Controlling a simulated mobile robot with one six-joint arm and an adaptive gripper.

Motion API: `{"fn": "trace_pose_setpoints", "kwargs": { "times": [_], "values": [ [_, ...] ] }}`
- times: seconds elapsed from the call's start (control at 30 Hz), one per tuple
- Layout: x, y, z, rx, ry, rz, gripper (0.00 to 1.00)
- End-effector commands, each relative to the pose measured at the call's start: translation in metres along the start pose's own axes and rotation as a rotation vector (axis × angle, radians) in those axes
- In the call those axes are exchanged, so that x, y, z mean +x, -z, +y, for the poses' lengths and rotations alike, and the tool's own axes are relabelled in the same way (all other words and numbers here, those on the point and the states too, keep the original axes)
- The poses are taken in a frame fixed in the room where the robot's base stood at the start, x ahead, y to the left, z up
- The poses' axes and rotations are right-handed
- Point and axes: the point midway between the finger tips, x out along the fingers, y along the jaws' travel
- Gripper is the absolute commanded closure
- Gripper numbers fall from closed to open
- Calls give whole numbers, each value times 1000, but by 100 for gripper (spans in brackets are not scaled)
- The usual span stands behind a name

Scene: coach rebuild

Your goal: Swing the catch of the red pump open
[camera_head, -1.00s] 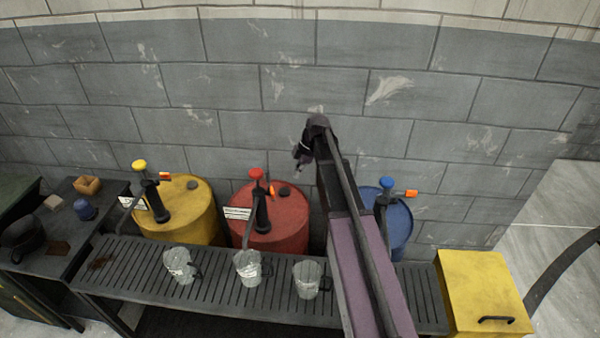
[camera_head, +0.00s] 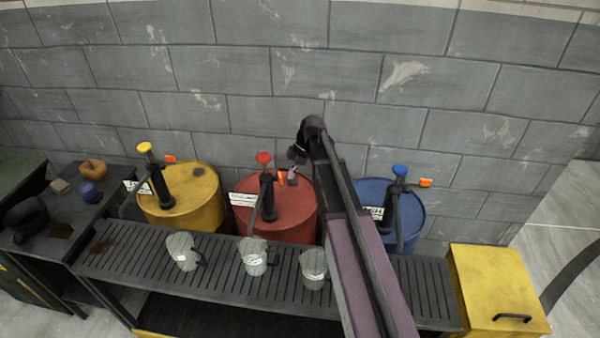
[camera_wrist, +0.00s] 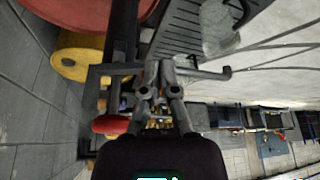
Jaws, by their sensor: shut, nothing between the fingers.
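The red pump (camera_head: 268,195) stands upright on the red drum (camera_head: 301,215), with a red knob on top. Its small orange catch (camera_head: 282,176) sits just right of the pump body, nearer to it than the catches on the other pumps. My gripper (camera_head: 292,180) is shut and empty, pointing down right beside the catch; I cannot tell whether they touch. In the wrist view my fingers (camera_wrist: 160,88) are together, with the red knob (camera_wrist: 112,124) to their left. The catch is not clear in that view.
A yellow drum (camera_head: 208,205) and pump stand left, a blue drum (camera_head: 411,215) and pump right. A block wall (camera_head: 270,70) rises close behind. A yellow box (camera_head: 498,275) stands at right.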

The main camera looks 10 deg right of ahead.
Motion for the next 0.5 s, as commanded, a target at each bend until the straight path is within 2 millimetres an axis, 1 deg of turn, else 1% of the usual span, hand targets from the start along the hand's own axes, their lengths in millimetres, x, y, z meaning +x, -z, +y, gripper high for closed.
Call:
{"fn": "trace_pose_setpoints", "kwargs": {
  "times": [0.03, 0.2, 0.5],
  "values": [
    [2, 4, 0, 0, 0, 0, 100],
    [5, 12, 0, 0, -1, 0, 100],
    [5, 13, 0, 1, -1, 0, 100]
  ]
}}
